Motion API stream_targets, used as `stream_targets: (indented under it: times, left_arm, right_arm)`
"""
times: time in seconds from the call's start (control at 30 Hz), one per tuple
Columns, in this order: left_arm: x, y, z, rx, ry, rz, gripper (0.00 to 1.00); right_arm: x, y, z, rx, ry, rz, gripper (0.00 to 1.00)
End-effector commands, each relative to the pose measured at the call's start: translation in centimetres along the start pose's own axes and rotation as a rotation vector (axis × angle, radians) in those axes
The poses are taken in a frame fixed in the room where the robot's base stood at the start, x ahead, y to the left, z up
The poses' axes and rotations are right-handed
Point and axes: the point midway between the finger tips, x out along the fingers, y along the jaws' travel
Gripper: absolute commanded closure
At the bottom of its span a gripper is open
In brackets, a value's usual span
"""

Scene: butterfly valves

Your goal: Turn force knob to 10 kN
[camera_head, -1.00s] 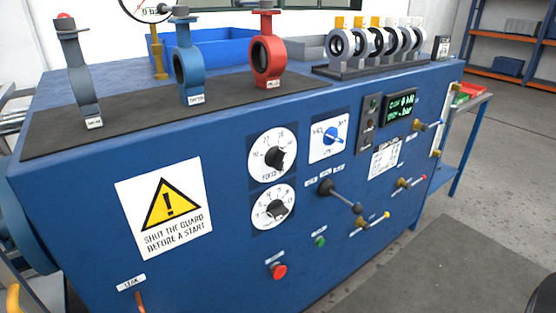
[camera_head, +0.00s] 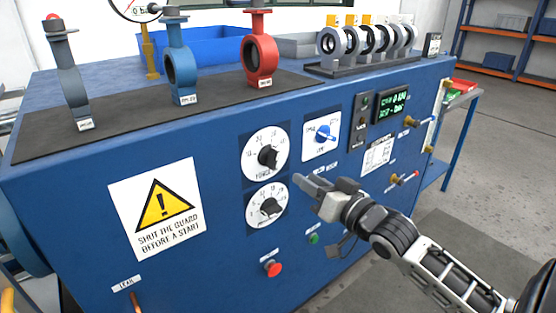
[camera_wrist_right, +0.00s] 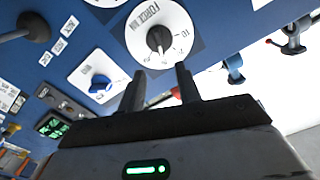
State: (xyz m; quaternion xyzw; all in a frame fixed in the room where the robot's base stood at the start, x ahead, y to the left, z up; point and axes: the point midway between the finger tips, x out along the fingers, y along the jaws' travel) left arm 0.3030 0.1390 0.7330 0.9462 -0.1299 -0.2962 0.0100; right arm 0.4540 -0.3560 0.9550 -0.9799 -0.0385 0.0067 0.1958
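The force knob (camera_head: 267,157) is a black knob on the upper round white dial of the blue machine's front panel. The dial's label reads FORCE. In the right wrist view the force knob (camera_wrist_right: 158,38) sits above the fingertips, with FORCE kN printed on its dial. The setting it points at is too small to read surely. My right gripper (camera_head: 302,182) is in front of the panel, below and right of the force knob. In the right wrist view its two fingers (camera_wrist_right: 160,76) stand apart with nothing held between them. My left gripper is not in view.
A second dial (camera_head: 268,208) is just below the force dial. A blue selector knob (camera_head: 322,133) is to the right, with a green display (camera_head: 391,106) beyond. A red button (camera_head: 272,268) sits lower. Valves, one red (camera_head: 261,58), stand on top.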

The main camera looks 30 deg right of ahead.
Motion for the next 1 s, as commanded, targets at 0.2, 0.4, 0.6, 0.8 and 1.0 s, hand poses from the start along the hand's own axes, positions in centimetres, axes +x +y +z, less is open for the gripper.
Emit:
stream_targets:
  times: [0.2, 0.4, 0.6, 0.8, 1.0]
  left_arm:
    - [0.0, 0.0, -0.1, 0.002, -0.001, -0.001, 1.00]
    - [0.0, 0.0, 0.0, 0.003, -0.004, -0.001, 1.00]
    - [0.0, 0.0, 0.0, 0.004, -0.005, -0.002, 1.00]
    - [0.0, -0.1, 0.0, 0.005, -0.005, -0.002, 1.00]
    - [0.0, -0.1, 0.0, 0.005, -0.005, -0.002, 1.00]
  right_arm:
    - [4.4, 0.0, -0.1, -0.001, 0.002, 0.000, 0.66]
    - [8.1, 0.0, -0.1, -0.002, 0.001, 0.000, 0.66]
    - [10.4, 0.0, 0.0, -0.001, 0.000, 0.000, 0.66]
    - [11.2, 0.0, 0.1, -0.002, -0.002, 0.000, 0.66]
    - [11.2, 0.0, 0.1, -0.002, -0.002, 0.000, 0.66]
